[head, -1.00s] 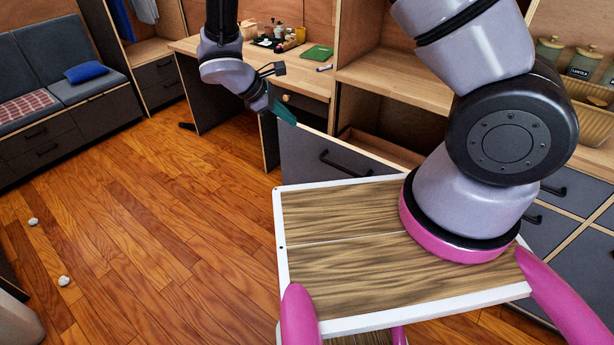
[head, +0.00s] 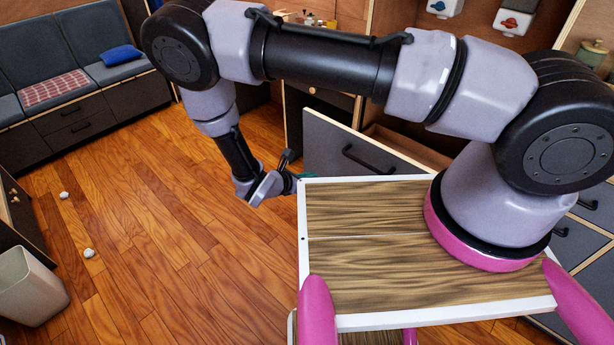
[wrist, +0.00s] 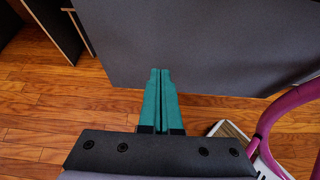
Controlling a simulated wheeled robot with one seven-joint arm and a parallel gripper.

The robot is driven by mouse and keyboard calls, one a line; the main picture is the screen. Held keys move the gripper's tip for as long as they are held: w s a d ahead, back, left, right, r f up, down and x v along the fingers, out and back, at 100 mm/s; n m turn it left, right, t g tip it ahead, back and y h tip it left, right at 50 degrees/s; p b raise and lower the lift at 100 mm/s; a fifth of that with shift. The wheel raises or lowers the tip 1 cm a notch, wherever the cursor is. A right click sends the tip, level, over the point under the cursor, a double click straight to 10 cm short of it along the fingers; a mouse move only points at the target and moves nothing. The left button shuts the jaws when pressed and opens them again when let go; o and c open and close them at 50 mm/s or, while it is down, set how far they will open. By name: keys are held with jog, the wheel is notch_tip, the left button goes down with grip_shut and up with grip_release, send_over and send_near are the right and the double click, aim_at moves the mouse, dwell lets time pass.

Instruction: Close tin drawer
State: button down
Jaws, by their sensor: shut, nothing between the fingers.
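The tin drawer has a dark grey front (head: 328,150) with a black bar handle (head: 370,160). In the head view it stands pulled out from the wooden cabinet, and its open inside shows behind the front. My gripper (head: 304,175) is low at the left of the drawer front, near the corner of my own top plate. In the wrist view the teal fingers of my gripper (wrist: 160,72) are shut together and empty. They point at a plain dark grey panel (wrist: 205,50), seemingly the drawer front; contact cannot be told. The handle is not visible in the wrist view.
Wooden floor (head: 170,220) is clear to the left, apart from two small white crumpled pieces (head: 88,253). A pale bin (head: 30,285) stands at the lower left. A grey bench (head: 90,100) lines the back left. More grey drawers (head: 570,240) are at the right.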

aim_at(333, 167)
jog(key=x, duration=0.2)
jog(key=r+x, duration=0.1)
jog(key=x, duration=0.5)
jog(key=shift+w+d+r, duration=0.15)
jog(key=shift+w+d, duration=0.25)
jog(key=shift+w, duration=0.05)
jog(key=shift+w+d, duration=0.25)
jog(key=shift+w+d, duration=0.1)
